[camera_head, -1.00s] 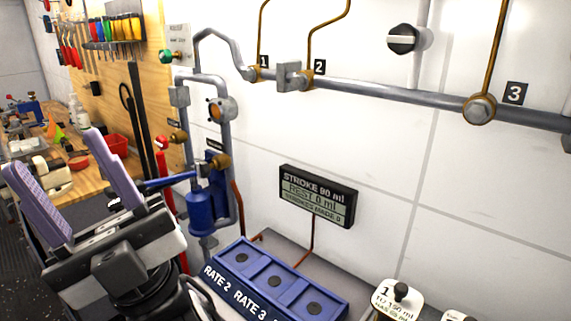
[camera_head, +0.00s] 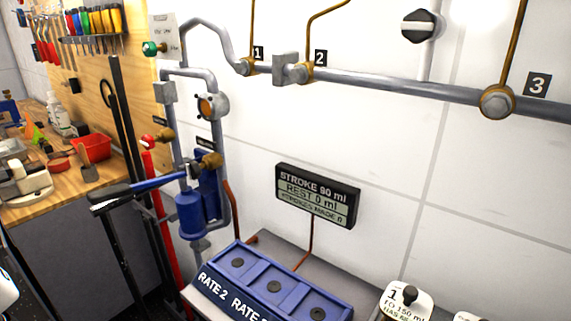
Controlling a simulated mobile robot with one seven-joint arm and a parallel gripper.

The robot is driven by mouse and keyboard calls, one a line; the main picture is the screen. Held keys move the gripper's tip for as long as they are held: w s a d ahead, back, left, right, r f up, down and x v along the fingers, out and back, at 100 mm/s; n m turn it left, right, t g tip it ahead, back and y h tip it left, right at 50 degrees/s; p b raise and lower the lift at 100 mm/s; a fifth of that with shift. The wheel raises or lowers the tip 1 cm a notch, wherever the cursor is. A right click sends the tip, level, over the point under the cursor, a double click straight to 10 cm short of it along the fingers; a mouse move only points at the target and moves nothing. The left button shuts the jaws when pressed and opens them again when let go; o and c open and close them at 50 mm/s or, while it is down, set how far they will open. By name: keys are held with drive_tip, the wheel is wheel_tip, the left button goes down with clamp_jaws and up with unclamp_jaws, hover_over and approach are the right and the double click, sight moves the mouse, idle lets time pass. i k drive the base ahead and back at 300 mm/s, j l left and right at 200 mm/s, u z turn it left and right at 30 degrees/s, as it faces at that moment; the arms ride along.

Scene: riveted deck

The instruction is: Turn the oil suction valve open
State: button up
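A valve with a red knob (camera_head: 147,142) and brass body sits on the left pipe of the blue hand pump (camera_head: 190,210), below a small dark label (camera_head: 158,120) too small to read. A second brass fitting (camera_head: 212,160) is beside the pump top, under another unreadable label (camera_head: 205,142). A green knob (camera_head: 151,48) is higher up by a printed plate. I cannot tell from the labels which is the oil suction valve. My gripper is out of view; only a pale piece shows at the lower left edge.
The pump's lever with a black grip (camera_head: 110,192) sticks out left. A blue tray (camera_head: 225,300) marked with rates stands below. A display (camera_head: 318,195) reads REST 0 ml. A workbench (camera_head: 60,190) with a red bin (camera_head: 92,147) is at left.

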sight(148, 141)
drive_tip(key=i+j+u, duration=0.45)
drive_tip(key=i+u, duration=0.25)
drive_tip(key=i+j+u, duration=0.1)
drive_tip(key=i+u, duration=0.3)
